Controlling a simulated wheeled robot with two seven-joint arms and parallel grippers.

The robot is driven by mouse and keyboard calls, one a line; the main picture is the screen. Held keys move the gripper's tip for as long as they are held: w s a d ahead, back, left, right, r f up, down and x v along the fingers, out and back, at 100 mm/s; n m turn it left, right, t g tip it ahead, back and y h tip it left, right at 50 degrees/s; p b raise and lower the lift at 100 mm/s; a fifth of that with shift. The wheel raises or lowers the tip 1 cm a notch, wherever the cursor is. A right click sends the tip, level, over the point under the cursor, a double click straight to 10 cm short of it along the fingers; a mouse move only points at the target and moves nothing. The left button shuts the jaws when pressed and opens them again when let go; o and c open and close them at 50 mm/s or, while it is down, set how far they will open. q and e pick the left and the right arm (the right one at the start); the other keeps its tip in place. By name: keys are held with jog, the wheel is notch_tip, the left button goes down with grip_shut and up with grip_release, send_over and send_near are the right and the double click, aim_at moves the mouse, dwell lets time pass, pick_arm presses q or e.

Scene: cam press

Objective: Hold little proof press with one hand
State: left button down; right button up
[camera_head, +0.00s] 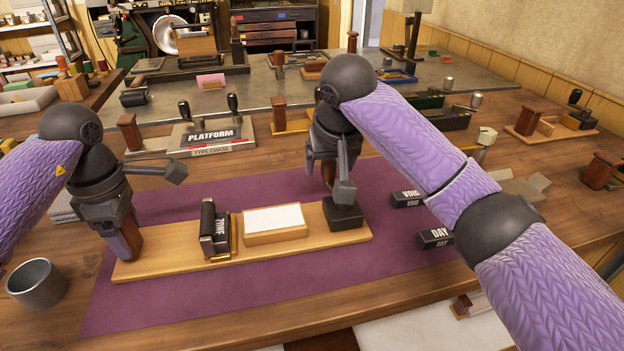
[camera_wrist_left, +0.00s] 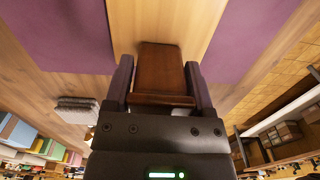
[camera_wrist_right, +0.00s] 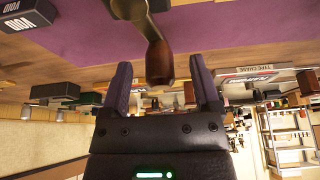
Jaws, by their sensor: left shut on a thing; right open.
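The little proof press has a long light wooden base (camera_head: 178,252) on a purple mat. A black block marked TIME (camera_head: 214,232) and a wooden block with a white top (camera_head: 273,220) sit on it, with a dark block (camera_head: 343,216) at its right end. My left gripper (camera_head: 124,238) is shut on the brown wooden grip (camera_wrist_left: 160,68) at the base's left end. My right gripper (camera_head: 328,165) is open above the right end. In the right wrist view, a brown lever handle (camera_wrist_right: 160,62) on a metal arm stands at the gap between my right fingertips (camera_wrist_right: 164,75).
A grey cup (camera_head: 36,284) stands at the left front. The type chase marked PLATFORM (camera_head: 205,139) stands behind. The purple mat (camera_head: 200,305) is bare in front.

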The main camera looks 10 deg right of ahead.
jog(key=shift+x, duration=1.6)
grip_shut()
